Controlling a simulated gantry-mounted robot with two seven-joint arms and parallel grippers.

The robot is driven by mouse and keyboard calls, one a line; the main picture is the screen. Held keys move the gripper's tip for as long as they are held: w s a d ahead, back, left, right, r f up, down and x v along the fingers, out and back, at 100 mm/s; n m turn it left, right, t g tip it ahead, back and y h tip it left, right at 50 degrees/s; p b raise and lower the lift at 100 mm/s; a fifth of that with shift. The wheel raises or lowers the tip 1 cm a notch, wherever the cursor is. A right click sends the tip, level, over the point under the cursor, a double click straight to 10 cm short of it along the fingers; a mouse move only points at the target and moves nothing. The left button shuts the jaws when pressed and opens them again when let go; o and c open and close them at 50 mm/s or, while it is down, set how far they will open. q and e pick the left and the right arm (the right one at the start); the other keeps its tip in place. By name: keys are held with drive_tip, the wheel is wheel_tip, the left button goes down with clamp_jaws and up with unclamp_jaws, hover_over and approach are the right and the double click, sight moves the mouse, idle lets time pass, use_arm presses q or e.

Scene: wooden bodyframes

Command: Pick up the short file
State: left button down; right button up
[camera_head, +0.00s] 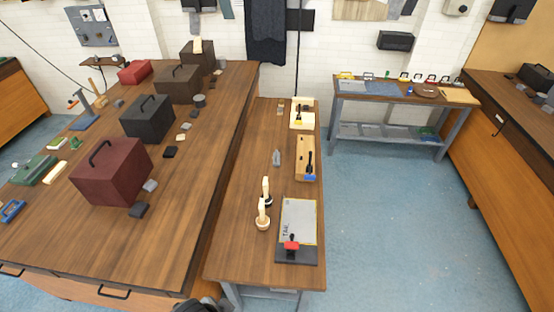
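I cannot make out a short file for certain; the small tools are too small to tell apart. On the narrow middle bench (240,255), two pale wooden-handled tools stand close together, the nearer one (263,215) and the farther one (266,192). A wooden tray (304,145) behind them to the right holds dark tools and a blue piece. A small grey item (277,158) lies left of that tray. Neither gripper is identifiable in the head view. A dark rounded shape is cut off at the bottom edge, and I cannot tell what it is.
A board with a pale sheet (299,221) and a red-topped tool (291,244) lies at the middle bench's right. The large left bench (200,205) holds a maroon box (112,174), a black box (147,120) and small items. The middle bench's front is clear.

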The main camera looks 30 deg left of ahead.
use_arm(q)
drive_tip(key=shift+c, duration=2)
unclamp_jaws()
drive_tip(key=shift+d, duration=0.1)
